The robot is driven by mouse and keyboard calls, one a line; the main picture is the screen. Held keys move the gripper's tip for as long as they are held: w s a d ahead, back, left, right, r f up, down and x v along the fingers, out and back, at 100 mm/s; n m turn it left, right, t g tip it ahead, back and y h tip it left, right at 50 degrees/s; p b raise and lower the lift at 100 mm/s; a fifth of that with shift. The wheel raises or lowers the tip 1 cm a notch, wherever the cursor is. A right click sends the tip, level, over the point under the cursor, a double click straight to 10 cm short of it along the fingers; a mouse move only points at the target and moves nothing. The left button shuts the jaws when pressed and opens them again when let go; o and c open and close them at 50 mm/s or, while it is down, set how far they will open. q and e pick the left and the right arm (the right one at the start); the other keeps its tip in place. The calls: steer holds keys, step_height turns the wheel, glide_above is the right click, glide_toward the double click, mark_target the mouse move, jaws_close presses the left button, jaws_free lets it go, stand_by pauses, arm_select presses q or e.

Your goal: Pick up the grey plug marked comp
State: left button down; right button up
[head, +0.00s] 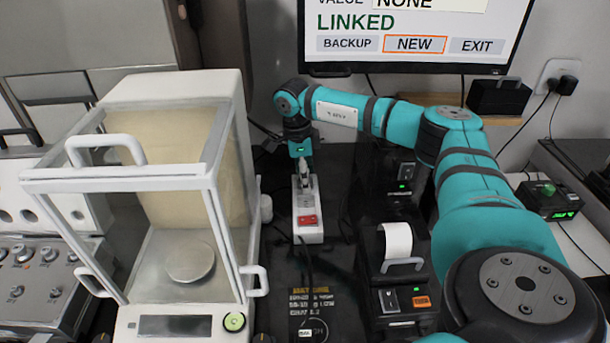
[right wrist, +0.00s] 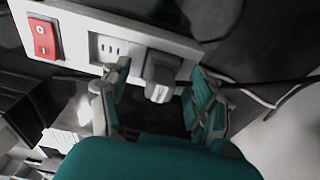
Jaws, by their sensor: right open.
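A grey plug (right wrist: 160,80) with a small white label sits in a white power strip (right wrist: 88,28) in the right wrist view. The label's text is too small to read. My right gripper (right wrist: 160,74) is open, with one finger on each side of the plug; I cannot tell whether they touch it. In the head view the gripper (head: 304,178) points down over the far part of the power strip (head: 309,238) and hides the plug. My left gripper is not in view.
A red switch (head: 307,220) is on the strip's near end. A glass-sided balance (head: 180,328) stands left of the strip, and a label printer (head: 402,282) stands to its right. A monitor (head: 410,66) hangs behind. Dark cables run beside the strip.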

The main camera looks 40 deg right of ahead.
steer(key=c, duration=1.2)
steer(key=shift+c, duration=0.2)
